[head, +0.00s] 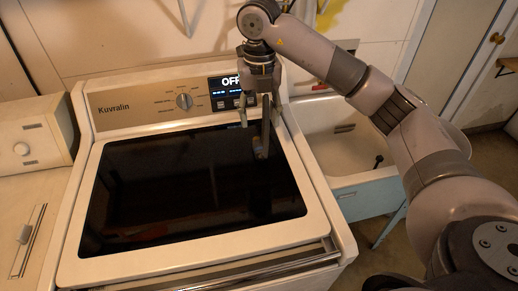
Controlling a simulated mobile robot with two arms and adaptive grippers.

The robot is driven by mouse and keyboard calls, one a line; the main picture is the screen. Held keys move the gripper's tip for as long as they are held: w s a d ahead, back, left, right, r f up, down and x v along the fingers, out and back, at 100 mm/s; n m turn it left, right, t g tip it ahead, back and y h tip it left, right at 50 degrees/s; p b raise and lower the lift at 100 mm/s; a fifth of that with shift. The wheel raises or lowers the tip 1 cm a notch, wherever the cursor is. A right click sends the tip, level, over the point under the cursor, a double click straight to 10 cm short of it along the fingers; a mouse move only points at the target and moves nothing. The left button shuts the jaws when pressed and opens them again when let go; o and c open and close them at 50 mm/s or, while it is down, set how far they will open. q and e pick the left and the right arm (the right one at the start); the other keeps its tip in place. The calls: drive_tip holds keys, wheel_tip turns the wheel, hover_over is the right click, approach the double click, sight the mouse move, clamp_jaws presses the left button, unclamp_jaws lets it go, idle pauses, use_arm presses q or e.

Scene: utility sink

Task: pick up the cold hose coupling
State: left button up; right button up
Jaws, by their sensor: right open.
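My right gripper (254,138) hangs fingers-down above the dark glass lid of the washing machine (318,215), near its back right. Its fingers are apart, with nothing seen between them. I cannot pick out the cold hose coupling for sure. A small dark piece (378,161) shows in the utility sink (350,184), right of the washer, but I cannot tell what it is. My right arm hides part of the sink and the wall behind it. My left gripper is not in view.
The washer's control panel (150,104) stands up behind the lid, close to the gripper. A second white appliance (30,195) is at the left. A yellow item (326,14) shows on the back wall. A door (470,60) is at the right.

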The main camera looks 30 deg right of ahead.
drive_tip(key=p, duration=0.2)
hover_over(261, 151)
drive_tip(key=f, duration=0.7)
drive_tip(key=shift+w+a, duration=0.1)
drive_tip(key=shift+a, duration=0.1)
drive_tip(key=shift+d+f+p, duration=0.1)
drive_tip(key=shift+f+p, duration=0.45)
drive_tip(key=f, duration=0.1)
drive_tip(key=f+p, duration=0.1)
drive_tip(key=f, duration=0.1)
drive_tip(key=shift+s+d+f+p, duration=0.1)
drive_tip(key=shift+s+f+p, duration=0.1)
drive_tip(key=shift+f+p, duration=0.1)
drive_tip(key=shift+f, duration=0.35)
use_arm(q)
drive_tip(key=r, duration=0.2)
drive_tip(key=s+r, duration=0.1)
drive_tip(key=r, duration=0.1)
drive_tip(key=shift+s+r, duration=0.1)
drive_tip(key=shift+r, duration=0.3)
use_arm(e)
clamp_jaws()
